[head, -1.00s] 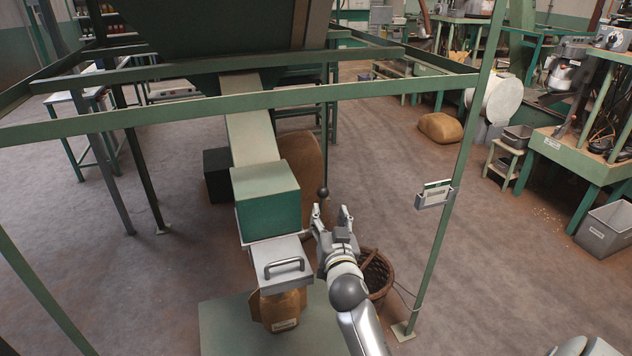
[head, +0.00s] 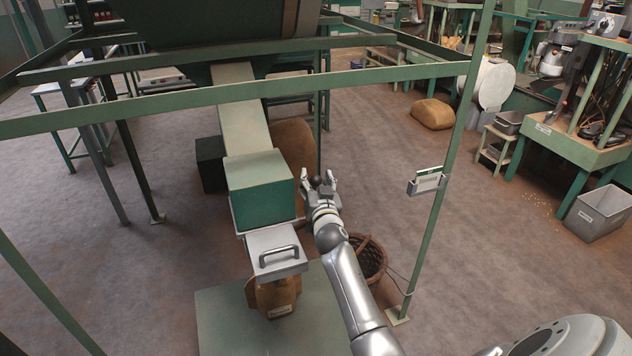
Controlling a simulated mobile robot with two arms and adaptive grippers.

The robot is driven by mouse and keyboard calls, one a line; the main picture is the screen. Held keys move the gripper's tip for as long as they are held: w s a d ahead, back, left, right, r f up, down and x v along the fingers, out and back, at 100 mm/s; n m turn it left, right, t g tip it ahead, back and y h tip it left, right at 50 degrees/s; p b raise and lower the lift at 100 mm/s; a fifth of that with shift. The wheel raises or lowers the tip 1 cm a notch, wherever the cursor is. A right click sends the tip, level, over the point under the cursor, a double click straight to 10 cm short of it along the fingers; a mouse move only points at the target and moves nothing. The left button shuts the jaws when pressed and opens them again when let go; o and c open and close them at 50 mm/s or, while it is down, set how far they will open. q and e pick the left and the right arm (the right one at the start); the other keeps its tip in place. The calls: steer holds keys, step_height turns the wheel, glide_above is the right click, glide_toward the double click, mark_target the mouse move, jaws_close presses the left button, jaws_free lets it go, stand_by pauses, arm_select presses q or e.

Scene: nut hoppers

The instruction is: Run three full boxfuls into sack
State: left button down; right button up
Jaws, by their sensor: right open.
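A green box (head: 262,194) sits at the lower end of the pale chute (head: 241,105) under the dark hopper (head: 215,18). In front of it is a grey metal slide plate (head: 274,249) with a bar handle (head: 278,261). A brown sack (head: 276,297) hangs below the plate, its upper part hidden. My right gripper (head: 319,176) is open at the right side of the green box, with a dark ball knob (head: 316,181) showing between its fingers. I cannot tell whether the fingers touch the knob. My left gripper is not in view.
A green frame rail (head: 340,82) crosses above, and a post (head: 444,190) with a card holder (head: 427,181) stands right. A wicker basket (head: 369,262) stands beside my right arm. A full sack (head: 293,150) is behind the box.

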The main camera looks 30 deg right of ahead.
jaws_close()
stand_by(0.3)
